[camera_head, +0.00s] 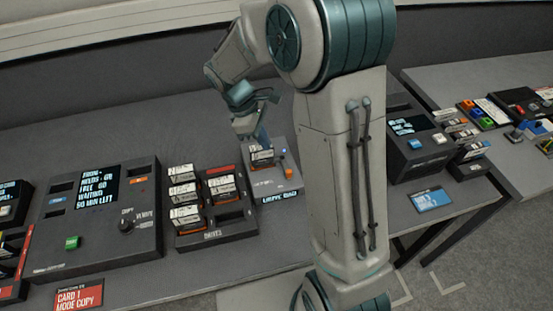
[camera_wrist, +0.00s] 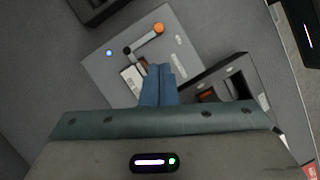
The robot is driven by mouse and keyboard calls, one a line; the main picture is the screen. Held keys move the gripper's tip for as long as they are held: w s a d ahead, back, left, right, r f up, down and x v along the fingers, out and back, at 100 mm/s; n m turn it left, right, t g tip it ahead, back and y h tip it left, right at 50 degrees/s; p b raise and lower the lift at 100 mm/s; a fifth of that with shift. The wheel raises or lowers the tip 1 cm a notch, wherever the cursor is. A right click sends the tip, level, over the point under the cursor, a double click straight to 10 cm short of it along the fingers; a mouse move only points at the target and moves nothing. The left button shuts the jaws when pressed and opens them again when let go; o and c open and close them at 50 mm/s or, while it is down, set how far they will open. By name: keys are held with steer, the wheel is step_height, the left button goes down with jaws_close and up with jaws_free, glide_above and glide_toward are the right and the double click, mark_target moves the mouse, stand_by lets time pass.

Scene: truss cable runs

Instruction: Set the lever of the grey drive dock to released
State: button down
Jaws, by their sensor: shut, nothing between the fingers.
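The grey drive dock (camera_head: 285,185) stands on the table in the head view, just below my gripper (camera_head: 262,138). In the wrist view the dock (camera_wrist: 98,68) has a lever (camera_wrist: 143,40) with an orange knob (camera_wrist: 158,28) at its end, pointing up and right from a dark pivot. A white-labelled drive (camera_wrist: 132,78) sits in the dock, and a small blue light (camera_wrist: 109,53) shows near its left corner. My gripper (camera_wrist: 158,72) has its blue fingers together and empty, over the dock beside the drive, apart from the knob. Height above the dock is hard to tell.
A black drive rack (camera_head: 215,238) with several white-labelled drives stands left of the dock. A console with a screen (camera_head: 97,185) is farther left. Another screened device (camera_head: 415,140) stands right of my arm. Bare table lies behind the dock.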

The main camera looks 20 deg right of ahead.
steer(key=shift+f, duration=0.15)
glide_toward(284, 164)
steer(key=s+f, duration=0.4)
steer(key=f, duration=0.1)
steer(key=shift+s+d+p, duration=0.3)
steer(key=shift+s+p, duration=0.1)
